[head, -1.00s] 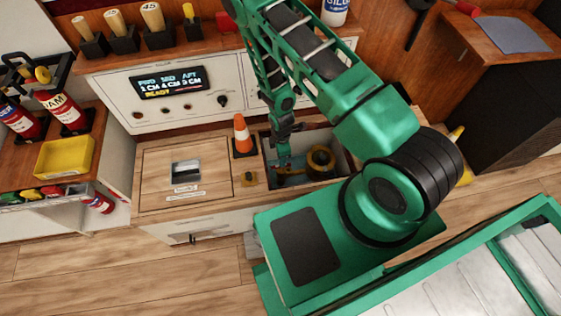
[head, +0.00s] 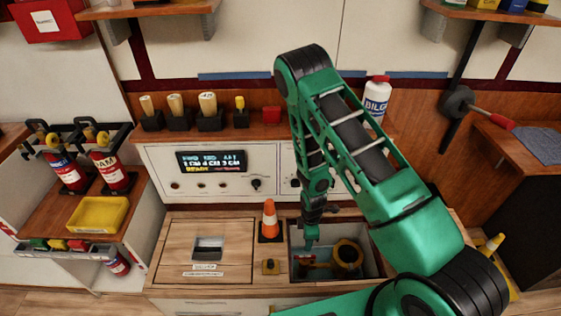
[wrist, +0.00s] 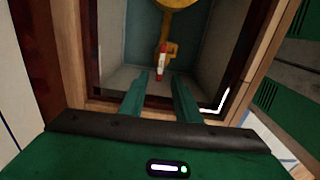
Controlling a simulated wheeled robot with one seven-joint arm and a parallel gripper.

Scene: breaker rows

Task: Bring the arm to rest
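My arm is green and reaches over the counter. My gripper (head: 310,240) points down into an open bin (head: 377,264) set in the counter. In the wrist view its two green fingers (wrist: 162,92) stand apart, with nothing visibly held between them. A yellow round fitting (head: 347,256) lies in the bin, and a small red item (head: 305,260) is near the fingertips. In the wrist view the yellow fitting (wrist: 178,5) is beyond the fingers, with a red-tipped part (wrist: 162,62) in line with the gap. Contact cannot be told.
A hatch lid (head: 180,245) is further left. A lit panel (head: 211,161) and a shelf with a white bottle (head: 376,97) are behind. Fire extinguishers (head: 110,168) stand at left.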

